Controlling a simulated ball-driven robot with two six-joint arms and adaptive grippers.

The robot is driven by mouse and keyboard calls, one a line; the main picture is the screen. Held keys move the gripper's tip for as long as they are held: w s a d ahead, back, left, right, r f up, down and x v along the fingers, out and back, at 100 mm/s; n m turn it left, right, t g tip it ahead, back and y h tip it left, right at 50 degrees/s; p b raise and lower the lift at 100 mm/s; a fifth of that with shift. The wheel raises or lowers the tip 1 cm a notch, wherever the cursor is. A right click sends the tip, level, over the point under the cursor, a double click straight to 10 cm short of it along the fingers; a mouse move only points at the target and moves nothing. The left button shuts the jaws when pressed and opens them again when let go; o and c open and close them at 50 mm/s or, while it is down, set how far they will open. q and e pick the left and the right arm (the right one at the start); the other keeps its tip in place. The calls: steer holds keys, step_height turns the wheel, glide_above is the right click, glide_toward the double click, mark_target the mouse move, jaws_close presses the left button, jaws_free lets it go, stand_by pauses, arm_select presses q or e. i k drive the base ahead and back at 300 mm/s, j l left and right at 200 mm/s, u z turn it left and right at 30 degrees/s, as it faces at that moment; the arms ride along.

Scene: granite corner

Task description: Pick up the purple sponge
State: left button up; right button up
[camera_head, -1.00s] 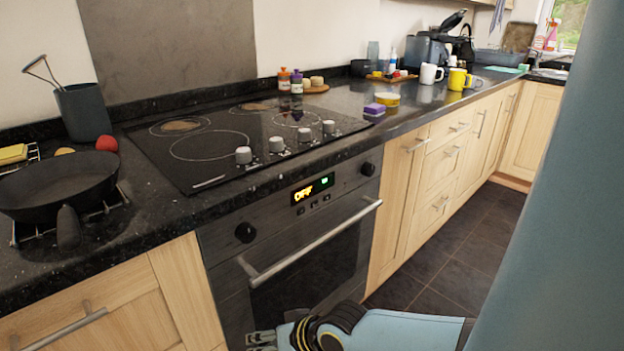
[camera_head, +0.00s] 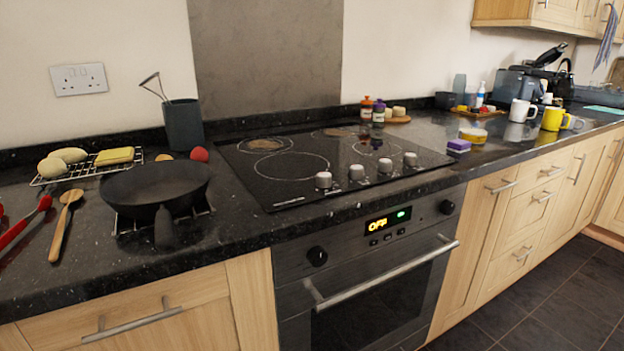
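The purple sponge (camera_head: 458,146) lies on the black countertop just right of the hob, near the counter's front edge. It looks like a small block with a purple top and a paler layer below. Neither of my grippers shows in the head view now, so nothing of mine is near the sponge in this picture.
A white mug (camera_head: 521,110) and a yellow mug (camera_head: 553,119) stand farther right. The hob (camera_head: 300,165) with knobs lies to its left. A black pan (camera_head: 155,186) rests at left.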

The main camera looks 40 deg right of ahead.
mark_target(458, 146)
steer(key=z, duration=2.25)
